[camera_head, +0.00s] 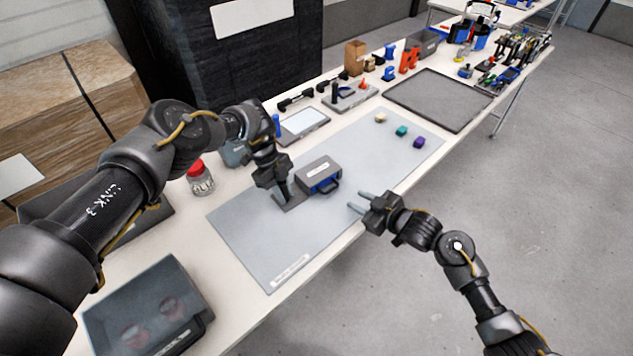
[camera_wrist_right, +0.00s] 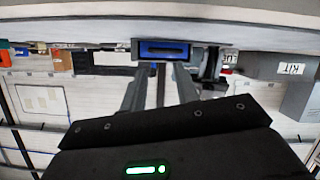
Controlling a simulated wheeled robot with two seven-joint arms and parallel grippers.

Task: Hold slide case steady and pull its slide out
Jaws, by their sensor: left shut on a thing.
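The slide case (camera_head: 316,170) is a grey box with a pale label, lying on the light grey mat. Its blue slide (camera_head: 327,185) with a dark handle shows at the end facing my right gripper; the blue front also shows in the right wrist view (camera_wrist_right: 165,49). My left gripper (camera_head: 284,194) points down and is shut on the flat dark grey tab beside the case, which appears to be part of it. My right gripper (camera_head: 357,201) is open and empty, apart from the handle, near the table's front edge. Its open fingers (camera_wrist_right: 161,74) point towards the blue front.
The grey mat (camera_head: 250,240) is mostly clear, with small beige, teal and purple blocks (camera_head: 419,142) at its far end. A red-lidded jar (camera_head: 200,178) stands left of my left gripper. A clear-topped box (camera_head: 148,308) is at the near left. A dark tray (camera_head: 437,97) lies beyond the mat.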

